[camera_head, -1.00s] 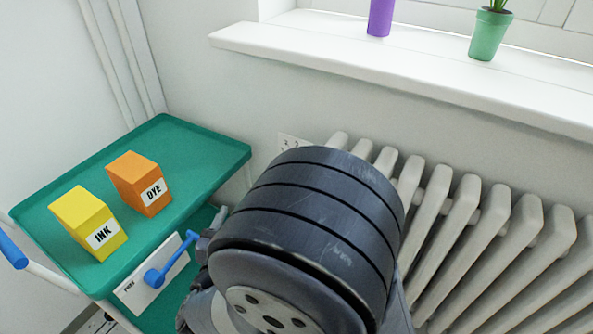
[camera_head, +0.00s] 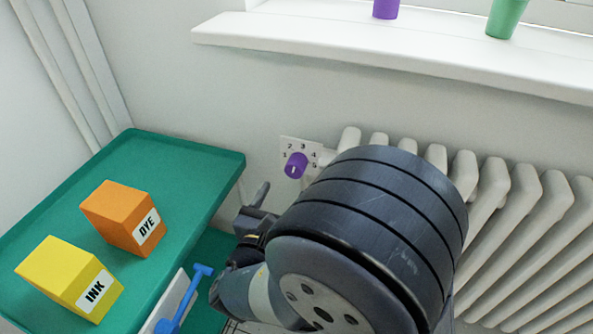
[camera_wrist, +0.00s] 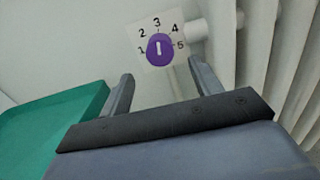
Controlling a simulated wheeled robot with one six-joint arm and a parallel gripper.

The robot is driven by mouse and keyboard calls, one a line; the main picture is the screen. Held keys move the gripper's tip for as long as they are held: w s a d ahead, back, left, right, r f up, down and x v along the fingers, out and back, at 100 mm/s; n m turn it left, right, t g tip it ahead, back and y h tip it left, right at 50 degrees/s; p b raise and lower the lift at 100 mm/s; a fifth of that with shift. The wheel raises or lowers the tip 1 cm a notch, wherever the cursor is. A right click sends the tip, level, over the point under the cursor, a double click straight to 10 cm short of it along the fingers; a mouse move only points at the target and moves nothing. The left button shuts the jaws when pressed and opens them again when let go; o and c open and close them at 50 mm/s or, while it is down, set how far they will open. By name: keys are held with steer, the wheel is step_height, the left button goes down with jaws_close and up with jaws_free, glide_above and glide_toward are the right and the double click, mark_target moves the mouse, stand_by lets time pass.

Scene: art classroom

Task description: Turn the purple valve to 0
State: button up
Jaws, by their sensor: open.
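The purple valve (camera_head: 296,166) is a round knob on a white numbered plate (camera_head: 287,144) on the wall, at the left end of the radiator. In the wrist view the valve (camera_wrist: 160,48) shows a white mark pointing up, toward the 3. The plate there reads 1 to 5; no 0 can be made out. My gripper (camera_wrist: 160,85) is open and empty, with its fingers apart below the valve in the wrist view, not touching it. In the head view my gripper (camera_head: 255,205) is partly hidden by my arm, to the lower left of the valve.
A green cart (camera_head: 212,157) on the left holds a yellow INK box (camera_head: 65,278) and an orange DYE box (camera_head: 120,216). The white radiator (camera_head: 495,195) stands right, below a sill (camera_head: 400,50) with a purple object and a green pot.

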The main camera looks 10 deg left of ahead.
mark_target(293, 172)
steer(key=w+b, duration=0.2)
steer(key=w, duration=0.6)
steer(key=shift+w+d, duration=0.1)
steer(key=shift+d, duration=0.1)
steer(key=shift+c, duration=0.2)
steer(key=c, duration=0.9)
